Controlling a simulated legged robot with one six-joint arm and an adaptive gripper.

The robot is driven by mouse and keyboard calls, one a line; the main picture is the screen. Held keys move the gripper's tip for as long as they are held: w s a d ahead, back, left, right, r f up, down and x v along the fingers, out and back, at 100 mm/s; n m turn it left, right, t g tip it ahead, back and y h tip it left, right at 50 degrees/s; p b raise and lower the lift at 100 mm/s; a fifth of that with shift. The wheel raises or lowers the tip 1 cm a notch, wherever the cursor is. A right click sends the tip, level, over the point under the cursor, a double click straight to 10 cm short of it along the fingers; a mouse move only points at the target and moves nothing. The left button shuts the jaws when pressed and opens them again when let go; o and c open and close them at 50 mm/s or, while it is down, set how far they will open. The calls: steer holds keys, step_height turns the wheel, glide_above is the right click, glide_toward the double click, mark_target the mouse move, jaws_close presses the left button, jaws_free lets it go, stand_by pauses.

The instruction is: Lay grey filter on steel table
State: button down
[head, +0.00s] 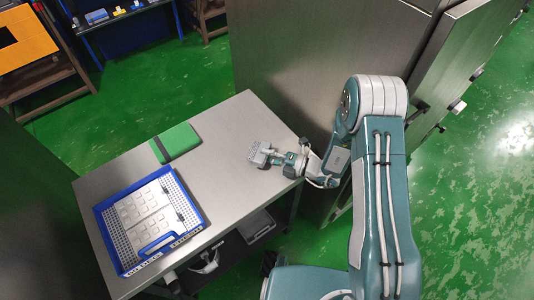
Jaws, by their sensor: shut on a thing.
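The grey filter (258,152) is a small light-grey block at the right part of the steel table (226,136). My gripper (273,157) comes in from the right and is shut on the filter. The filter is over the tabletop; I cannot tell whether it touches the surface. The fingers are small in this view and partly hide the filter's near side.
A blue tray (107,240) with white panels lies on the table's left part. A green case (176,142) lies near the far edge. Tall grey metal cabinets (300,65) stand behind the right end. The tabletop between tray and filter is clear.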

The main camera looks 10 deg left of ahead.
steer(key=shift+s+f, duration=0.1)
steer(key=shift+f, duration=0.15)
steer(key=shift+c, duration=1.3)
jaws_free()
steer(key=shift+f, duration=0.1)
step_height(320, 180, up, 10)
steer(key=shift+r, duration=0.25)
